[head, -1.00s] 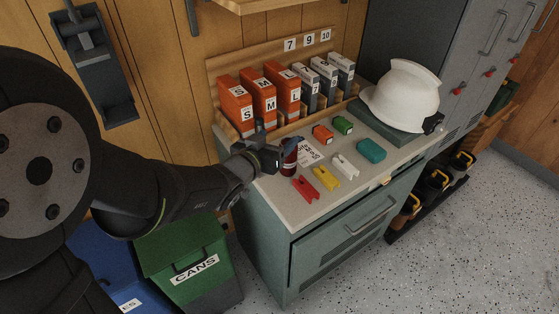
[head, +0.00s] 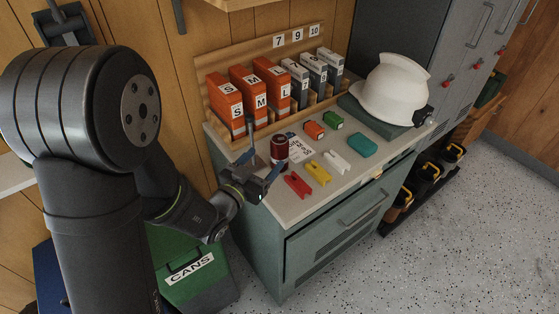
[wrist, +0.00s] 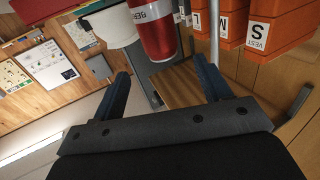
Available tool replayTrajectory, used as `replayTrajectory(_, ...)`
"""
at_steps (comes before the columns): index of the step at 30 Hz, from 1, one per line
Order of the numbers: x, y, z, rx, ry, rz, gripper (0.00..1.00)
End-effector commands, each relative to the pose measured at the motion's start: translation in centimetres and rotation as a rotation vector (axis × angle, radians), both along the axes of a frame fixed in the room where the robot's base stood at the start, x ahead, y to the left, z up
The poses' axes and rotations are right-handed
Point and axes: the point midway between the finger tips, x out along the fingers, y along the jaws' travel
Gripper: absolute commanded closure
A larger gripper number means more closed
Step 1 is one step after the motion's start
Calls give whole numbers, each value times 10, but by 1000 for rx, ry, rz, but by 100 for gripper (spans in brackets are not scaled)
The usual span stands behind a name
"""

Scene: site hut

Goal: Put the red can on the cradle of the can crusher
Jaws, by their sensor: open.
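The red can (head: 279,150) stands upright near the left edge of the cabinet's pale top. It also shows in the wrist view (wrist: 157,35), ahead of my fingertips and between their lines. My gripper (head: 264,151) is open at the cabinet's left edge, its blue fingers spread to either side of the can's near side. The wrist view shows nothing held between the fingers (wrist: 162,78). The grey can crusher (head: 64,26) hangs on the wood wall at upper left. My arm hides its lower part, and its cradle cannot be made out.
Red (head: 297,184), yellow (head: 318,173) and white (head: 337,161) clips lie right of the can. Orange boxes (head: 224,98) and grey boxes stand in a rack behind. A white helmet (head: 394,88) sits at the back right. A green cans bin (head: 190,280) stands below my arm.

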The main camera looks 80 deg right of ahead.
Motion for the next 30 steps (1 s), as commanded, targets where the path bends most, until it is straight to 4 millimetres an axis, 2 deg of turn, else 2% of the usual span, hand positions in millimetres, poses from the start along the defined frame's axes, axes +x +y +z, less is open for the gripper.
replayTrajectory(3,-9,-20,0,-1,-1,-2,30)
replayTrajectory(11,-16,-39,0,0,1,1,30)
replayTrajectory(21,-31,-81,0,0,1,0,30)
replayTrajectory(29,-33,-84,0,0,1,1,30)
replayTrajectory(30,-33,-84,0,0,1,1,34)
